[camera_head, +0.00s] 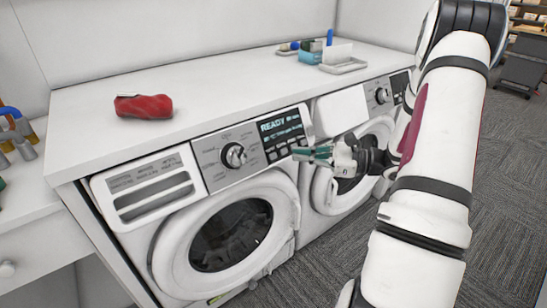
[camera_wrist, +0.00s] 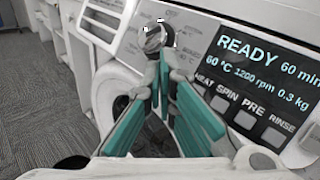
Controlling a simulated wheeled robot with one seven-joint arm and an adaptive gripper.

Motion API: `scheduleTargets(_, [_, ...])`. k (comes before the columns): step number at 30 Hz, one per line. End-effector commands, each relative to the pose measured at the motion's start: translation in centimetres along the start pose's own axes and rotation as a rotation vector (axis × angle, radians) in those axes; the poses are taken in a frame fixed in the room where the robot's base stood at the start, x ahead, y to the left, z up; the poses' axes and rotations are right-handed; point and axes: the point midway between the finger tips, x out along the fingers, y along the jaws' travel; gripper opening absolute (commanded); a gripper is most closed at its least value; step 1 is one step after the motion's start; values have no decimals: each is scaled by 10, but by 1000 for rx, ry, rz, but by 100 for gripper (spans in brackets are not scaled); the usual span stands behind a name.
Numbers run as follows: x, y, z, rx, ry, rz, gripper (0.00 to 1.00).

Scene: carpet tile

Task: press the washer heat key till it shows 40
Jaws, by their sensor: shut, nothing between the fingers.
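The near washer (camera_head: 215,170) has a dark display (camera_head: 280,128), which reads READY in the head view. In the wrist view the display (camera_wrist: 262,62) reads READY, 60 min, 60 °C, 1200 rpm, 0.3 kg. Below it is a row of grey keys labelled HEAT, SPIN, PRE and RINSE. The heat key (camera_wrist: 198,89) is at the row's left end, close beside my fingers in the picture. My gripper (camera_head: 298,153) is shut and empty, in front of the panel's right end. Its teal fingers also show in the wrist view (camera_wrist: 161,72); contact with the panel cannot be told.
A round dial (camera_head: 233,155) sits left of the display. A second washer (camera_head: 345,115) stands to the right. A red crumpled item (camera_head: 144,106) and a tray (camera_head: 343,66) lie on the white countertop (camera_head: 215,95). Carpet is open in front.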

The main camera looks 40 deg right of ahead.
Motion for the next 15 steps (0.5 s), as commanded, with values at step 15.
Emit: scheduleTargets(15, [20, -13, -15, -2, 0, 4, 0])
